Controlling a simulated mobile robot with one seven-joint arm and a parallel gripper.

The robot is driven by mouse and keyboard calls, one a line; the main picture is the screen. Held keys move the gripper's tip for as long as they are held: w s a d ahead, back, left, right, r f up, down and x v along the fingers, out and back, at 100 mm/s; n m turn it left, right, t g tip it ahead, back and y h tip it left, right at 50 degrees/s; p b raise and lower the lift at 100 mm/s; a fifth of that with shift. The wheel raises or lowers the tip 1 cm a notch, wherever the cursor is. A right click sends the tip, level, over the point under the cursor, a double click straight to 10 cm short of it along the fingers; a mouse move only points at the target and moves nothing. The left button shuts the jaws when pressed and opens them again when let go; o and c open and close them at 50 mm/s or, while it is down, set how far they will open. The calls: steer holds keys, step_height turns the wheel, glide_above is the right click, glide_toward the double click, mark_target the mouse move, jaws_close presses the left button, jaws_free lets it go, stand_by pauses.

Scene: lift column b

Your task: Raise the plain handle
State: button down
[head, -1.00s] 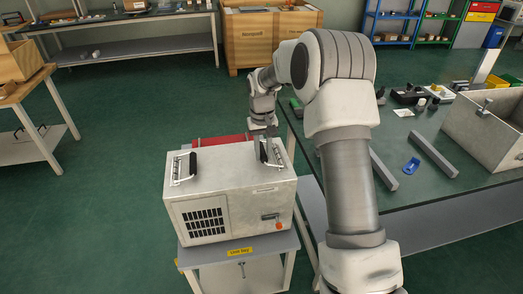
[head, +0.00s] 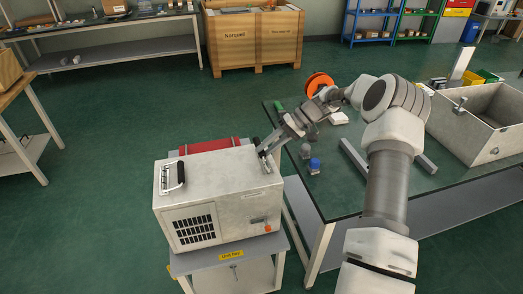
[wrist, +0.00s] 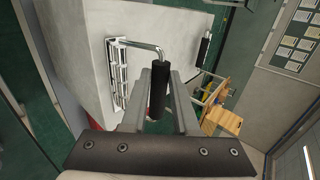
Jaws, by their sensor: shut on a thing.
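A pale grey metal box (head: 215,200) stands on a small grey table and has two handles on its top. The left handle (head: 180,174) has a black grip beside a silver bracket. The right handle has a black grip (wrist: 158,90) on a bent chrome bar, beside a slotted metal bracket (wrist: 116,75). My gripper (head: 266,146) reaches it from the upper right, slanting down. In the wrist view, the fingers (wrist: 160,105) are shut on this right handle's grip. The other handle (wrist: 202,50) shows further off. I cannot tell from markings which handle is the plain one.
A red object (head: 208,146) lies behind the box. A green-topped workbench (head: 335,195) stands close on the right, with an open grey bin (head: 480,125), bars and small items. A wooden crate (head: 252,40) stands at the back. The floor to the left is clear.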

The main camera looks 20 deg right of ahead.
steer(key=shift+w+d+y+b, duration=0.1)
steer(key=shift+d+y+b, duration=0.3)
steer(key=shift+d+y, duration=0.6)
steer(key=shift+a+y, duration=0.2)
steer(key=shift+y, duration=0.1)
steer(key=c, duration=0.7)
jaws_free()
steer(key=shift+f, duration=0.1)
